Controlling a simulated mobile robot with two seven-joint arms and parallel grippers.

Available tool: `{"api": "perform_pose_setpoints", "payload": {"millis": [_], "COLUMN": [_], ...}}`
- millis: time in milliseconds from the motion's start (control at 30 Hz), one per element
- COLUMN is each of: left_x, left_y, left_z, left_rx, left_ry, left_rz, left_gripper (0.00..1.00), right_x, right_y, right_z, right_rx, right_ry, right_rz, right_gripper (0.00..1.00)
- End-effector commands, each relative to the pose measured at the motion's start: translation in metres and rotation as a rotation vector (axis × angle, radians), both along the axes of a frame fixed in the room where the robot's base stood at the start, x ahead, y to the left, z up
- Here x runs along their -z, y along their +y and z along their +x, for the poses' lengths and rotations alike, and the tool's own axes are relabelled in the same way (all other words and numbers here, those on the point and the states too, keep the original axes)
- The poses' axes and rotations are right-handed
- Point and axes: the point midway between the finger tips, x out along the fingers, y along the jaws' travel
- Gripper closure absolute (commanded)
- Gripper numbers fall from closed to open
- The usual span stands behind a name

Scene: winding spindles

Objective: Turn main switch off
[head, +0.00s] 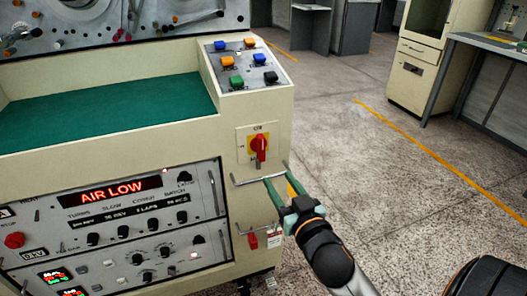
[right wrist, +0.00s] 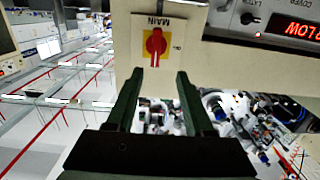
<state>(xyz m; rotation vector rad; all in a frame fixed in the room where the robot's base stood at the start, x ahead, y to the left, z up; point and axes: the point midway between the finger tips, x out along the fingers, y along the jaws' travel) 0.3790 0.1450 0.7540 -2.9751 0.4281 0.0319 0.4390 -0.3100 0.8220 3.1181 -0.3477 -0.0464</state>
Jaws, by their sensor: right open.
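The main switch (head: 260,148) is a red rotary knob on a yellow plate, on the cream front panel at the machine's right end. Its handle stands about vertical. In the right wrist view the switch (right wrist: 156,44) lies ahead of the fingers, under a label reading MAIN. My right gripper (head: 280,180) is open and empty, below and slightly right of the switch in the head view. In the right wrist view its two green fingers (right wrist: 160,75) are spread to either side of the knob's line, apart from it. My left gripper is not in view.
A metal bar handle (head: 245,182) crosses the panel just below the switch, close to my fingers. A red item (head: 253,241) hangs lower. Coloured buttons (head: 237,82) sit above. The display (head: 112,190) reads AIR LOW. Open floor lies to the right.

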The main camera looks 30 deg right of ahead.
Motion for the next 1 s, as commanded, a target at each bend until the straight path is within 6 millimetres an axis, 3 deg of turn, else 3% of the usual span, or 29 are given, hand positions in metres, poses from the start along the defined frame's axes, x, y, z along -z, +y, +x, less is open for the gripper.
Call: {"api": "perform_pose_setpoints", "payload": {"millis": [200,367,1000], "left_x": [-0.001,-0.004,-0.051], "left_y": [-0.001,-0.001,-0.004], "left_z": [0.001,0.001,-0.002], "left_rx": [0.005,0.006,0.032], "left_ry": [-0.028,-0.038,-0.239], "left_rz": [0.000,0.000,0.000], "left_gripper": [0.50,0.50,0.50], "right_x": [-0.004,-0.005,-0.004], "right_y": [-0.005,-0.007,-0.030], "right_z": [0.001,0.013,0.110], "right_rx": [0.015,0.013,0.013], "right_ry": [-0.030,-0.033,-0.031], "right_rz": [0.001,-0.001,0.001], "right_gripper": [0.47,0.47,0.47]}}
